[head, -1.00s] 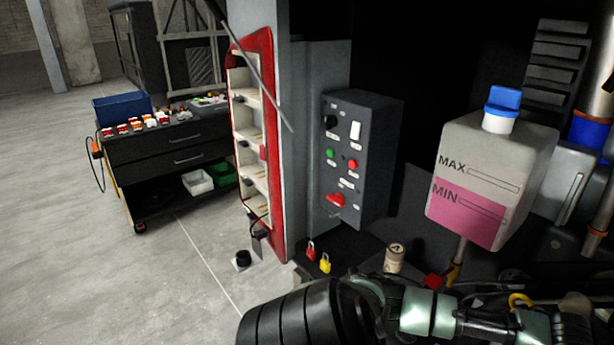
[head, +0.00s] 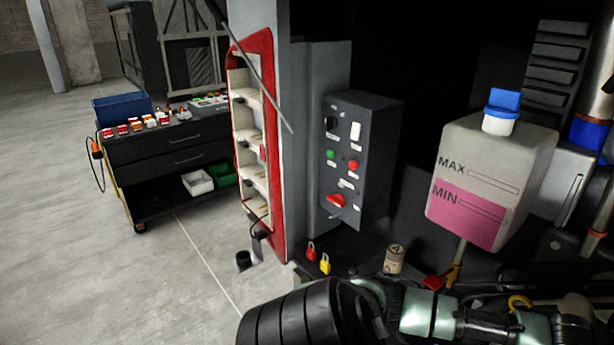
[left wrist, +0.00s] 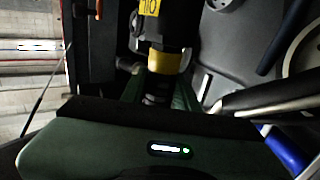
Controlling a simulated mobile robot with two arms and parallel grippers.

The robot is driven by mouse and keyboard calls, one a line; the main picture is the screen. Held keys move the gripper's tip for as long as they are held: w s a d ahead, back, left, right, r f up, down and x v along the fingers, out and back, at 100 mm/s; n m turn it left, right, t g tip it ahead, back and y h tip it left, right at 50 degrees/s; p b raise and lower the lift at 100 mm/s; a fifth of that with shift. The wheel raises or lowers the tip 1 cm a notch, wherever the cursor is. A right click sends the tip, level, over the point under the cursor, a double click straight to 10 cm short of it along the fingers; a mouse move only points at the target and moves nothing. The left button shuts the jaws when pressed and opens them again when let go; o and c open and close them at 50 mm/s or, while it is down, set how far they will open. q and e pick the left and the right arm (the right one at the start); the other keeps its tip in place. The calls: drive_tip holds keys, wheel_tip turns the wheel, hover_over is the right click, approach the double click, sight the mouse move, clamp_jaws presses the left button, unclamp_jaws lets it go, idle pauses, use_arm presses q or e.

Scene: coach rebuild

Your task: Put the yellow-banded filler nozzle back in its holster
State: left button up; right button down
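In the left wrist view a dark piece with a yellow band, the filler nozzle (left wrist: 165,62), stands between the two dark green fingers of my left gripper (left wrist: 160,88). The fingers seem shut on its dark ribbed part below the band. A black part with a yellow label (left wrist: 149,6) shows just beyond the band; I cannot tell whether it is the nozzle's body or the holster. In the head view my arm crosses the bottom right and the fingers and nozzle cannot be made out. No holster can be clearly identified. My right gripper is not in view.
A white tank (head: 490,180) with pink fluid and a blue cap stands at the right. A dark switch box (head: 362,160) is left of it. Red (head: 311,251) and yellow (head: 325,264) padlocks lie below. A tool cart (head: 165,150) stands at the left, with open floor before it.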

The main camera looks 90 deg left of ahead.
use_arm(q)
clamp_jaws()
drive_tip(key=shift+r, duration=0.1)
drive_tip(key=shift+r, duration=0.1)
drive_tip(key=shift+r+p, duration=2.05)
drive_tip(key=shift+r, duration=0.1)
drive_tip(key=shift+f, duration=0.15)
